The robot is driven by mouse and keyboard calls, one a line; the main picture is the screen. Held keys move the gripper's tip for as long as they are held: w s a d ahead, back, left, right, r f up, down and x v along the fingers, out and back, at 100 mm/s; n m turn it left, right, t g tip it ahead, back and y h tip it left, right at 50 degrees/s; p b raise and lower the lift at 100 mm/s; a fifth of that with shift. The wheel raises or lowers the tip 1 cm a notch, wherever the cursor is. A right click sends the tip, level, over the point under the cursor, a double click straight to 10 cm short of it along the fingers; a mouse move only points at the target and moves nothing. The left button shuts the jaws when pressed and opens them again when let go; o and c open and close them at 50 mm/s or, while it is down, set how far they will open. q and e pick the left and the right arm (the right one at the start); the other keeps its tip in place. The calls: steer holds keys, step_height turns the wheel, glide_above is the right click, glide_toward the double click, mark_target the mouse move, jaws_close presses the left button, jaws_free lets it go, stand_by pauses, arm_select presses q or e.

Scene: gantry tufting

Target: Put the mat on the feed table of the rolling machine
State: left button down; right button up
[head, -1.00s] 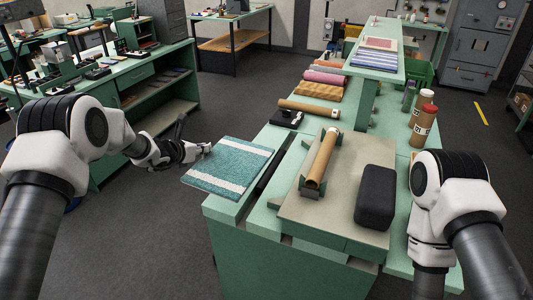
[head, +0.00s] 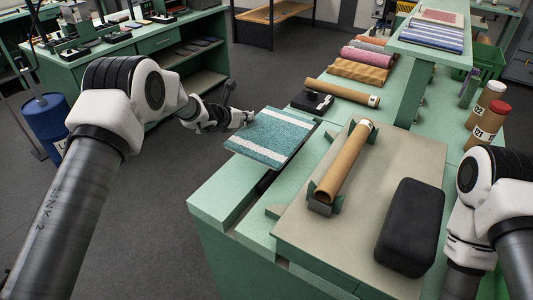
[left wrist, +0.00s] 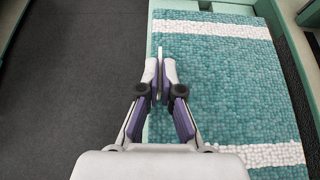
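The mat (head: 270,138) is teal with two white stripes. It is flat and roughly level over the left side of the green bench in the head view. My left gripper (head: 250,118) is at its left edge. In the left wrist view the fingers (left wrist: 161,62) are close together on the edge of the mat (left wrist: 225,90), one finger over its top. I cannot tell whether the mat touches the bench below. No part is clearly recognisable as the feed table. My right arm shows at the right, but its gripper is out of view.
A cardboard tube (head: 345,165) lies in a cradle on a beige board (head: 300,235), beside a black block (head: 410,228). Another tube (head: 342,91) and rolled mats (head: 357,70) lie behind. Bottles (head: 488,122) stand at the right. Open floor lies left of the bench.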

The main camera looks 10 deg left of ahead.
mark_target(230, 140)
arm_select(q)
step_height(230, 140, down, 9)
steer(key=shift+r+b, duration=0.1)
steer(key=shift+b, duration=0.95)
steer(key=c, duration=1.3)
jaws_free()
steer(key=shift+s, duration=0.1)
steer(key=p+v, duration=0.1)
steer(key=v, duration=1.1)
